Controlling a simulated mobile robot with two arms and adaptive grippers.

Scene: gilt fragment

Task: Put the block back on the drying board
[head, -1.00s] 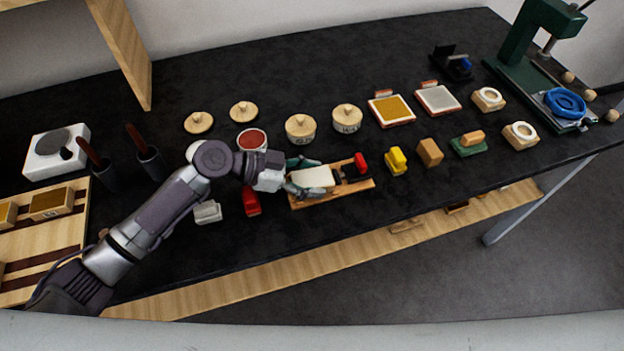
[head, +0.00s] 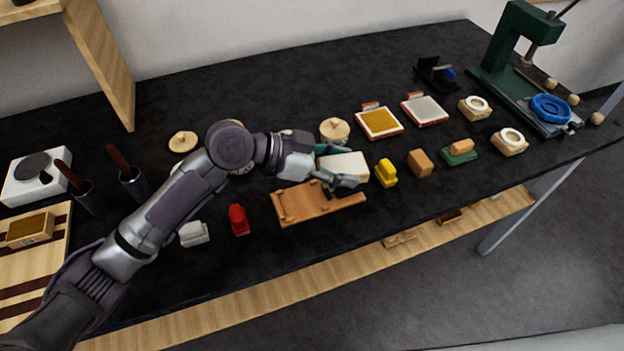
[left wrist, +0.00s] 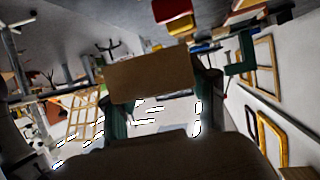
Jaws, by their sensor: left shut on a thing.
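My left gripper (head: 338,168) is shut on a block (head: 346,163) with a pale cream face and holds it above the right end of a wooden cradle (head: 300,203). In the left wrist view the block (left wrist: 150,78) sits between the green fingers and shows a plain tan face. A striped wooden board (head: 30,275), which looks like the drying board, lies at the far left of the bench, cut by the picture edge. Another block (head: 32,229) with a gold-brown face rests on it. My right gripper is not in view.
A red item (head: 238,220) and a grey item (head: 194,234) stand left of the cradle. A yellow item (head: 386,173) is just right of the held block. Two dark cups with handles (head: 131,183) and a white scale (head: 38,178) stand near the board. My arm hides some lidded tubs.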

